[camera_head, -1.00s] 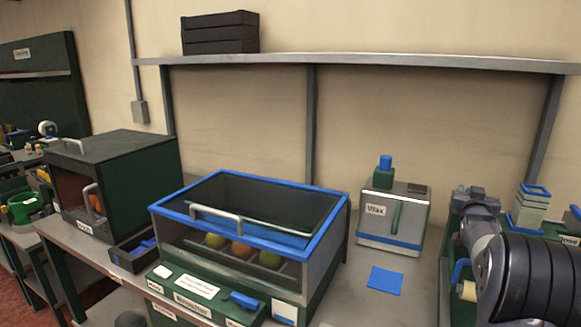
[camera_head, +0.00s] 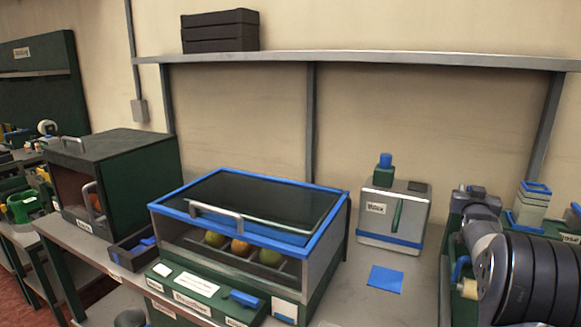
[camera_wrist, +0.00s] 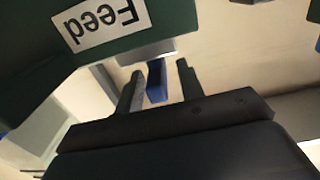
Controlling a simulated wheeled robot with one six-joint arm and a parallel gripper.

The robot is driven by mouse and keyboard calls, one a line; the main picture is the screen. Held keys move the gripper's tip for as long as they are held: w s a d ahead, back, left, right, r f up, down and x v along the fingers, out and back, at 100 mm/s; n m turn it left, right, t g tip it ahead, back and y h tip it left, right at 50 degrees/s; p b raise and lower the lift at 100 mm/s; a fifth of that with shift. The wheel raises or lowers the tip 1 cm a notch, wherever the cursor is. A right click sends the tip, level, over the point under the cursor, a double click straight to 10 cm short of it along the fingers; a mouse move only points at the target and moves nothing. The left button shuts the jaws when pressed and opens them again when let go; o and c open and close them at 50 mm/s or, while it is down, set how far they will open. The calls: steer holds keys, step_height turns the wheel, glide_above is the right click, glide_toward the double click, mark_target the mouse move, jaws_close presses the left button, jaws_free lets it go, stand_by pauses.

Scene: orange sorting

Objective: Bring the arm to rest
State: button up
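My arm (camera_head: 515,275) shows at the right edge of the head view as thick dark ringed links, folded close to the camera. My gripper (camera_wrist: 161,76) is in the wrist view only, with its two dark fingers apart. A blue piece (camera_wrist: 157,82) shows in the gap between the fingers, with space on both sides, seemingly beyond them. I see nothing held. A dark green panel with an upside-down "Feed" label (camera_wrist: 102,22) fills the upper left of the wrist view. How far it is from the fingers I cannot tell.
A blue-rimmed glass-lidded box (camera_head: 335,215) with several fruits inside stands mid-bench. A green oven-like box (camera_head: 145,165) is left of it. A silver device (camera_head: 393,215) and a blue square (camera_head: 386,279) lie between it and my arm. A shelf (camera_head: 400,62) runs above.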

steer(key=shift+w+d+r+p, duration=0.2)
steer(key=shift+w+d+p, duration=0.05)
steer(key=shift+w+p, duration=0.2)
steer(key=shift+s+d+r+p, duration=0.1)
steer(key=shift+p, duration=0.75)
steer(key=shift+n+y+p, duration=0.4)
steer(key=shift+p, duration=0.85)
steer(key=n+t+y+p, duration=0.1)
steer(key=y+p, duration=0.1)
steer(key=p, duration=0.3)
steer(key=shift+p, duration=0.4)
steer(key=n+t+y+p, duration=0.1)
steer(key=n+y+p, duration=0.1)
steer(key=y+p, duration=0.2)
steer(key=shift+n+p, duration=0.4)
steer(key=shift+p, duration=1.3)
steer(key=s+b, duration=0.2)
steer(key=s, duration=0.6)
steer(key=shift+a, duration=0.45)
steer(key=shift+a+r, duration=0.1)
steer(key=shift+a, duration=0.05)
